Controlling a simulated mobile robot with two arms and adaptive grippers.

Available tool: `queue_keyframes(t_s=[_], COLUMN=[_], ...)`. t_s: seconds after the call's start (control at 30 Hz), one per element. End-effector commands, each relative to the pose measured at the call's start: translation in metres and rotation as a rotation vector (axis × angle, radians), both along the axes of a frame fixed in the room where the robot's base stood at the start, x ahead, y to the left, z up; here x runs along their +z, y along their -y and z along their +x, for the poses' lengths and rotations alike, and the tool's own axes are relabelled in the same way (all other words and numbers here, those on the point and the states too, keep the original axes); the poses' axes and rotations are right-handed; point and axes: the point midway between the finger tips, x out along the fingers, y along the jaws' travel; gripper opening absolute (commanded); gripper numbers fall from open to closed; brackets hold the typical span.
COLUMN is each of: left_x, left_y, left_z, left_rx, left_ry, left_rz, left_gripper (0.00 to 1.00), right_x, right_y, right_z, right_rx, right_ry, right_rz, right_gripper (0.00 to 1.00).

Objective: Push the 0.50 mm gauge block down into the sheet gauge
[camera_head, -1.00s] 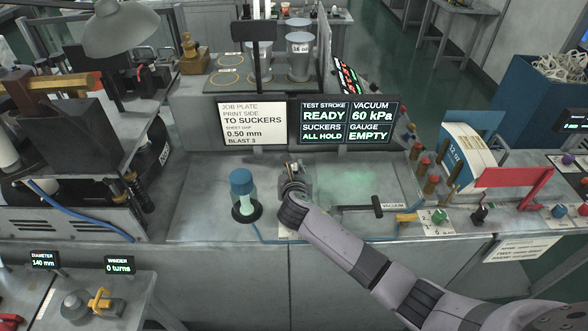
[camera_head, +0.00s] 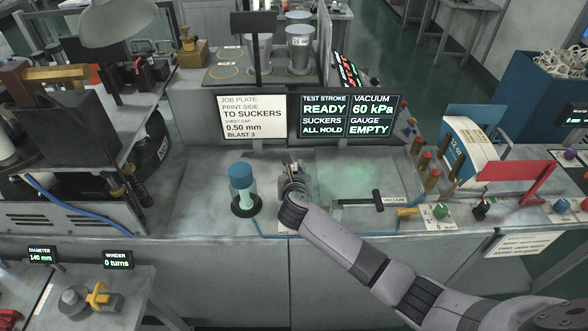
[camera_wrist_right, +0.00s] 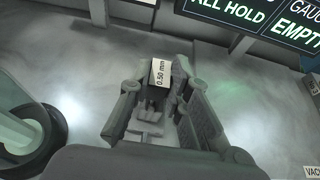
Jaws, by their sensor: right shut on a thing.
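My right gripper (camera_head: 291,172) is over the middle of the grey bench, seen mostly from behind its wrist. The block sits between the two fingertips. I cannot make out the sheet gauge; the gripper and arm cover the bench just below the block. A display (camera_head: 346,116) reads gauge EMPTY and suckers ALL HOLD. My left gripper is not in view.
A black vacuum lever (camera_head: 377,200) is to the right. The job plate sign (camera_head: 252,116) and display stand behind. Bare bench with a greenish glow lies right of the gripper.

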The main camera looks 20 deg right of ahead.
Motion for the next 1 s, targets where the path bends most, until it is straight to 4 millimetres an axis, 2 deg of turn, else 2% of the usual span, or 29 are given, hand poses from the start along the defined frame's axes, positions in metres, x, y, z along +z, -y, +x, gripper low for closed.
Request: queue_keyframes(t_s=[0.27, 0.3, 0.63, 1.0], left_x=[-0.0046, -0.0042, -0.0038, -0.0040], left_y=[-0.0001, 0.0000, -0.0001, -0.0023], left_z=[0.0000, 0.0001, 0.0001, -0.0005], left_rx=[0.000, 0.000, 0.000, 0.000], left_ry=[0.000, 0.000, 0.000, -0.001], left_rz=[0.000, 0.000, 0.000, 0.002], left_gripper=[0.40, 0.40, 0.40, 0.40], right_x=[-0.0074, -0.0068, -0.0067, -0.0060], right_y=[0.0000, 0.0000, 0.0001, -0.0007], right_z=[0.0002, 0.0003, 0.0001, -0.0031], right_rx=[0.001, 0.001, 0.000, 0.000], right_ry=[0.001, 0.001, 0.001, 0.000], right_rz=[-0.001, -0.001, 0.000, -0.001], right_gripper=[0.00, 0.19, 0.41, 0.41])
